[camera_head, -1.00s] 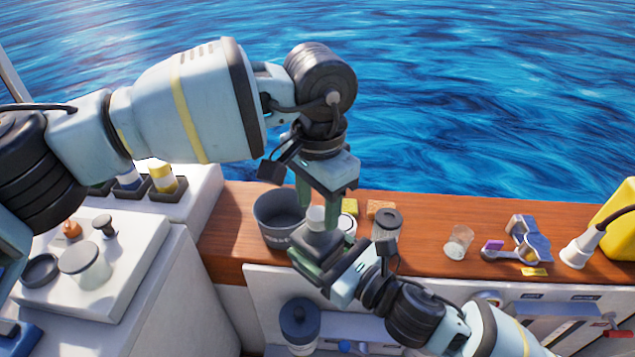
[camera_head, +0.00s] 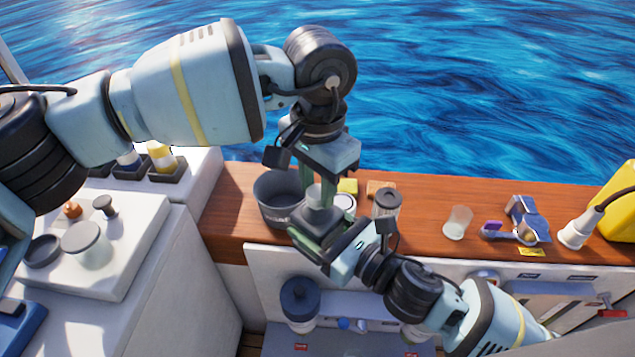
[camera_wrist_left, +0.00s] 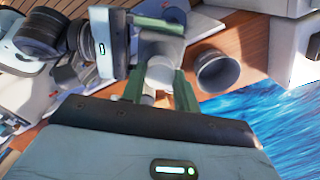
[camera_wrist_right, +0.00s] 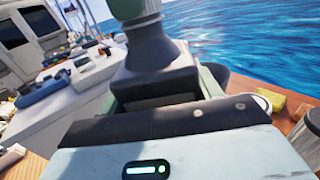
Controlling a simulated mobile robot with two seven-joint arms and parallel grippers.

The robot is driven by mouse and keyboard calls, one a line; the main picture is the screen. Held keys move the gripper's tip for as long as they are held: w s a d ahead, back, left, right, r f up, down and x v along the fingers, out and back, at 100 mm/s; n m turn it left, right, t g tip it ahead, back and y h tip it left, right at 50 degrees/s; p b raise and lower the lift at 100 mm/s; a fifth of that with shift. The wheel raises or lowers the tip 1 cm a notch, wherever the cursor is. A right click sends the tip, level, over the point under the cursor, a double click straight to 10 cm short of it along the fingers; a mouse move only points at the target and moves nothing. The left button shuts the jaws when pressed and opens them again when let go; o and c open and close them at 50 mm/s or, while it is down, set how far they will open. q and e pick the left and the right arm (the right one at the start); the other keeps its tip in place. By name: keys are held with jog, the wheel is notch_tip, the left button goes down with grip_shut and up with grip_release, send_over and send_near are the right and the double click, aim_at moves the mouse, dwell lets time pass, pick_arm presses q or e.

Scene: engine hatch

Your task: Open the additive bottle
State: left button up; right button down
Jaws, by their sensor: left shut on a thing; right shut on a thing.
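The additive bottle (camera_head: 322,222) is upright, with a dark grey body that narrows toward a pale cap (camera_head: 314,194). My right gripper (camera_head: 318,238) is shut around its lower body and holds it in front of the wooden counter. My left gripper (camera_head: 316,186) comes from above with its green fingers shut around the cap. In the left wrist view the pale cap (camera_wrist_left: 160,74) shows between the fingers. In the right wrist view the dark body (camera_wrist_right: 155,55) rises from the jaws. Whether the cap is loose on the neck cannot be told.
A grey pot (camera_head: 276,200) stands on the counter (camera_head: 235,215) just left of the bottle. A lidded jar (camera_head: 386,204), a sponge (camera_head: 348,186) and a clear glass (camera_head: 457,222) are to the right. A white block with knobs (camera_head: 130,240) fills the left.

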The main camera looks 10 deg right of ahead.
pick_arm(q)
jog(key=n, duration=0.4)
jog(key=shift+n, duration=0.4)
jog(key=n, duration=0.2)
jog(key=shift+n, duration=0.4)
jog(key=n, duration=0.6)
jog(key=shift+n, duration=0.3)
jog(key=n, duration=0.4)
jog(key=shift+n, duration=0.3)
jog(key=n, duration=0.9)
jog(key=shift+r, duration=0.1)
jog(key=n, duration=0.6)
jog(key=shift+n, duration=0.3)
jog(key=n, duration=1.2)
jog(key=shift+n, duration=0.4)
jog(key=n, duration=0.6)
jog(key=shift+r, duration=0.5)
